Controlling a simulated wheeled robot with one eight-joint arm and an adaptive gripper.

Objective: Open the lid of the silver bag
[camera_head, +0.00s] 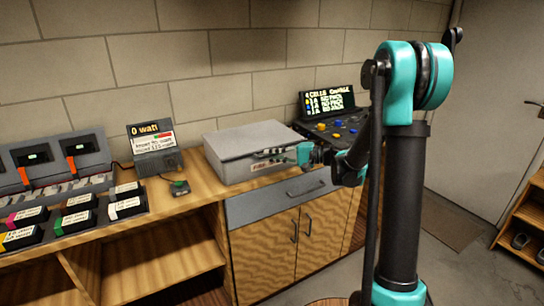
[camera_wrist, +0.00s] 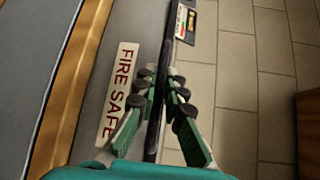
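The silver bag (camera_head: 245,148) is a grey, box-shaped case lying flat on the wooden counter in the head view, its lid down. Its front face, with a red-on-white FIRE SAFE label (camera_wrist: 121,95), shows turned sideways in the wrist view. My gripper (camera_head: 303,154) is at the bag's front right corner. In the wrist view, the fingers of my gripper (camera_wrist: 161,75) are partly open, one on each side of a thin dark edge along the bag. Whether either finger touches that edge cannot be told.
A small "0 watt" display (camera_head: 152,148) and a puck-like device (camera_head: 180,187) stand left of the bag. A dark control panel (camera_head: 338,123) with coloured buttons is close behind my gripper on the right. Labelled packs (camera_head: 75,213) and chargers (camera_head: 85,153) fill the left side.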

